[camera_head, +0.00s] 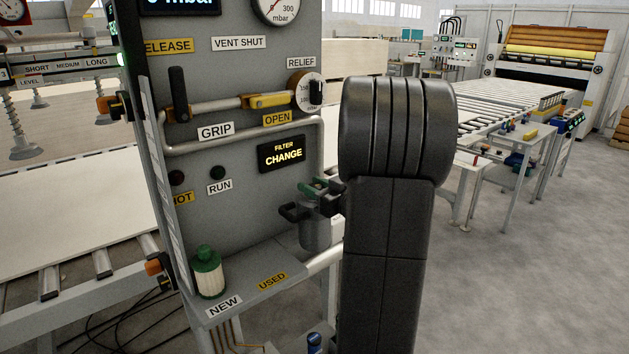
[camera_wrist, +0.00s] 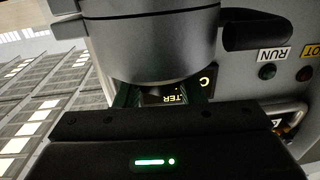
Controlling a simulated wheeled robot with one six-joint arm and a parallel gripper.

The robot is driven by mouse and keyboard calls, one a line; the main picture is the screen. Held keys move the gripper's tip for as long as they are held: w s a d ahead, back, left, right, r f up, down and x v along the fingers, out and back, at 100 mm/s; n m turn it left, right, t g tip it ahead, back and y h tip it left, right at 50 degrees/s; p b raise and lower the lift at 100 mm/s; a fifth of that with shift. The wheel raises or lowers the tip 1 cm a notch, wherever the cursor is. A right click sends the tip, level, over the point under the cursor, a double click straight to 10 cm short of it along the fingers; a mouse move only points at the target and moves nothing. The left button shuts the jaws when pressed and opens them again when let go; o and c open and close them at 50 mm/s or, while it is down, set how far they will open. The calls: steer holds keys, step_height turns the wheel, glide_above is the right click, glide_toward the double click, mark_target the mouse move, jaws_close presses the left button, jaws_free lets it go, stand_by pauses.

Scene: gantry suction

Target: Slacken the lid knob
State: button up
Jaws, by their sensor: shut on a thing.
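The filter housing (camera_head: 315,236) is a grey cup on the right side of the grey panel, with a dark top and a black handle (camera_head: 293,212) sticking out left. My gripper (camera_head: 324,187) is at the top of the housing, with green on its fingers, and is shut on the lid knob. The knob is mostly hidden by the fingers and my arm. In the wrist view, which is turned over, the grey lid and housing (camera_wrist: 150,45) fill the upper middle, and my gripper's green-edged fingers (camera_wrist: 162,97) meet it from below. The black handle (camera_wrist: 265,30) is at right.
The filter display (camera_head: 282,154) reads CHANGE. A green-capped white filter (camera_head: 208,275) stands on the shelf (camera_head: 246,279) at NEW; the USED spot is empty. Open floor lies right.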

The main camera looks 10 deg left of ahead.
steer(key=shift+n+g+y+p, duration=0.75)
steer(key=shift+n+g, duration=0.35)
steer(key=shift+g, duration=0.45)
steer(key=shift+n+g+y+p, duration=0.55)
steer(key=shift+n+g+p, duration=0.4)
steer(key=shift+g, duration=0.6)
steer(key=shift+n, duration=0.25)
steer(key=o, duration=1)
steer(key=b+v, duration=0.2)
steer(key=v, duration=1.2)
steer(key=shift+w, duration=0.15)
steer(key=shift+a, duration=0.1)
